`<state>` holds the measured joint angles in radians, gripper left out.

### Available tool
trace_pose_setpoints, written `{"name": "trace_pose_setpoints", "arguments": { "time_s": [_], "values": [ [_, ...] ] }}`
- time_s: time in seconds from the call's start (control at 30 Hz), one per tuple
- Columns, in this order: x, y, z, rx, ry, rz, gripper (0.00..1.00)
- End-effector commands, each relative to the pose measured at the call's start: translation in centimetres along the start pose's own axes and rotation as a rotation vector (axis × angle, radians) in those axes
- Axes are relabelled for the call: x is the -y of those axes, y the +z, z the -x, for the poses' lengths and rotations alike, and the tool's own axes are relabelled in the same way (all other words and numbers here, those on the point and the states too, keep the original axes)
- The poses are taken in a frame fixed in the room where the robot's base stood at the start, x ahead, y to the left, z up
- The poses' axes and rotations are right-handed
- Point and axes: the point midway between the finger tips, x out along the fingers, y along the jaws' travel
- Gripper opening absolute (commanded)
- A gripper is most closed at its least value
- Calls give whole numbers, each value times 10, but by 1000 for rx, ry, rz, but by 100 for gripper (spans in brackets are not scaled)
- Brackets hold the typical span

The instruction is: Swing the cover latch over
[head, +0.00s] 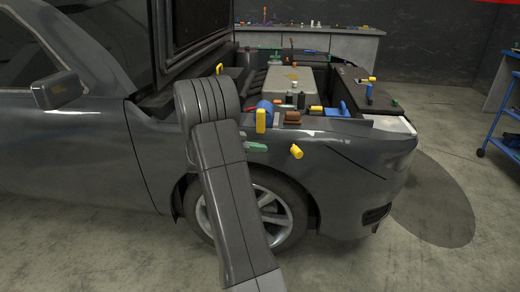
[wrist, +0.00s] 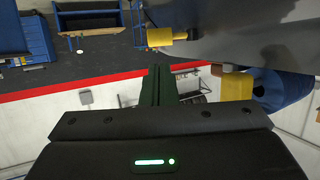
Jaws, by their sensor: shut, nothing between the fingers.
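Several yellow handles show, and I cannot tell for certain which is the cover latch. One yellow handle (head: 297,152) sticks out at the car's fender; a yellow handle near the fingers also shows in the wrist view (wrist: 172,36). An upright yellow block (head: 261,121) stands by a blue cylinder (head: 267,106) at the engine bay's near edge. My gripper (head: 257,147) is mostly hidden behind my arm in the head view; its greenish fingers show beside the fender. In the wrist view its dark fingers (wrist: 160,84) are shut and empty, apart from the yellow handle.
The dark car (head: 345,150) fills the middle, its hood raised. The engine bay holds a large pale block (head: 285,80) and several small parts. A workbench (head: 345,45) stands behind, and a blue cart (head: 505,125) at the right. Floor at the front right is clear.

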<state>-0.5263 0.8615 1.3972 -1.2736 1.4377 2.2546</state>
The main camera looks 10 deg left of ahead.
Motion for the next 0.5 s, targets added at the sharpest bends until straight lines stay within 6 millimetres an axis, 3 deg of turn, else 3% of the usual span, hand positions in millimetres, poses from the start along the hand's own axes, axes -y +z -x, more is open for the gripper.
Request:
{"name": "trace_pose_setpoints", "arguments": {
  "time_s": [0.2,0.5],
  "values": [
    [-1,1,-51,0,5,1,0],
    [-1,0,-96,1,3,2,0]
  ]
}}
